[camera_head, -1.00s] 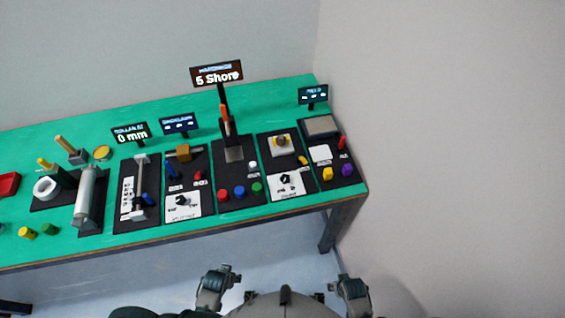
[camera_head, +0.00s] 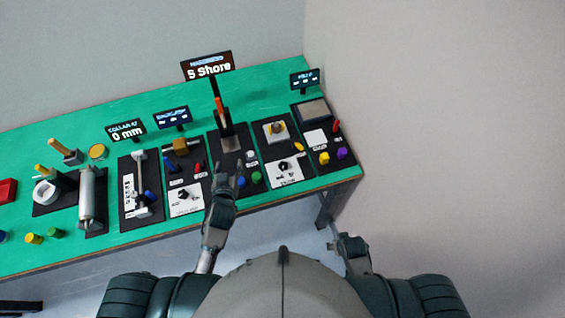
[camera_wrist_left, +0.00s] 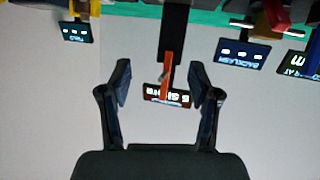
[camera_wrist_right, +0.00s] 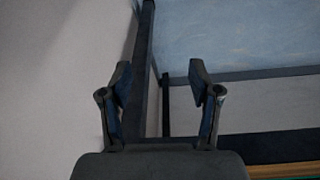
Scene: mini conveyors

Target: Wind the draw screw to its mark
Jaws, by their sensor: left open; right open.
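No label that I can read names the draw screw. A station with a silver upright (camera_head: 141,185) and a blue knob (camera_head: 149,196) stands on a black board, with a sign reading "0 mm" (camera_head: 126,132) behind it. My left gripper (camera_head: 228,174) is open and empty over the front of the bench, right of that station, by the board of the "5 Shore" sign (camera_head: 209,68). That sign shows upside down between the fingers in the left wrist view (camera_wrist_left: 168,96). My right gripper (camera_head: 350,240) is open and empty in front of the bench edge.
The green bench (camera_head: 60,115) carries a row of boards. A dial panel (camera_head: 186,197) and colored buttons lie near my left gripper. A silver cylinder (camera_head: 86,195) stands left of the "0 mm" station. A wall closes off the right side.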

